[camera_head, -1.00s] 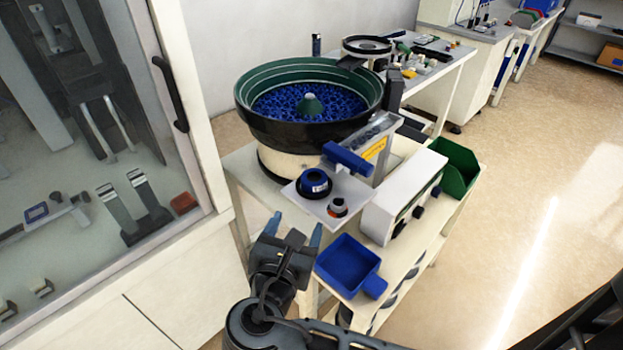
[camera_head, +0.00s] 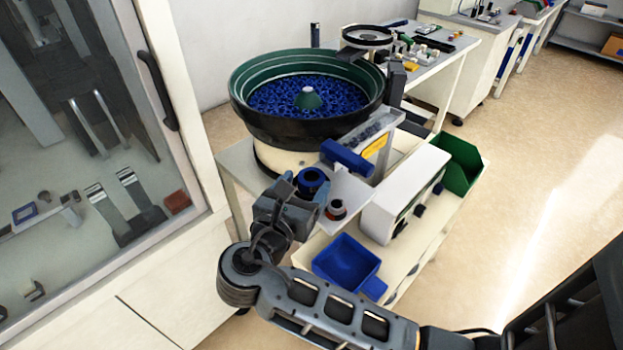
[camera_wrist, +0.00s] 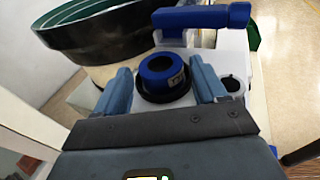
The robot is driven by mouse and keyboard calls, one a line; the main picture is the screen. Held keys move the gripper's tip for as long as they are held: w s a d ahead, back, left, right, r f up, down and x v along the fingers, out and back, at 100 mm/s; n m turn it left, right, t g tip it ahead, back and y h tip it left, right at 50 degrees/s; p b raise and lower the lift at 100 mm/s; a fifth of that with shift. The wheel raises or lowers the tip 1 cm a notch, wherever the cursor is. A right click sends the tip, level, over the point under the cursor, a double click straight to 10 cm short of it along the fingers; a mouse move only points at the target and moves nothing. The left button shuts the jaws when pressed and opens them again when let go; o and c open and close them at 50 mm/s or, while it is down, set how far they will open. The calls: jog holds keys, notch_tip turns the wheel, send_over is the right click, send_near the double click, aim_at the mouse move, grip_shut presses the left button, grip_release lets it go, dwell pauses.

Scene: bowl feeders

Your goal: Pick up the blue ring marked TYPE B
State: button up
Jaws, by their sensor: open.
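The blue ring (camera_head: 311,178) sits at the left end of a small white plate on the front of the bowl feeder stand. In the wrist view the blue ring (camera_wrist: 163,73) rests on a black round base, and a pale label with unreadable print shows on its side. My gripper (camera_head: 299,183) is at the plate. In the wrist view its two blue-grey fingers (camera_wrist: 160,84) are open, one on each side of the ring, with gaps visible.
A blue bar (camera_head: 347,157) lies behind the ring. A small dark and red part (camera_head: 337,210) stands to its right. The green bowl (camera_head: 246,77) full of blue rings is behind. A blue tray (camera_head: 345,263) sits below, and a glass cabinet (camera_head: 70,130) stands left.

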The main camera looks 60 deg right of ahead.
jog(key=shift+x, duration=0.8)
jog(key=shift+c, duration=0.2)
jog(key=c, duration=0.8)
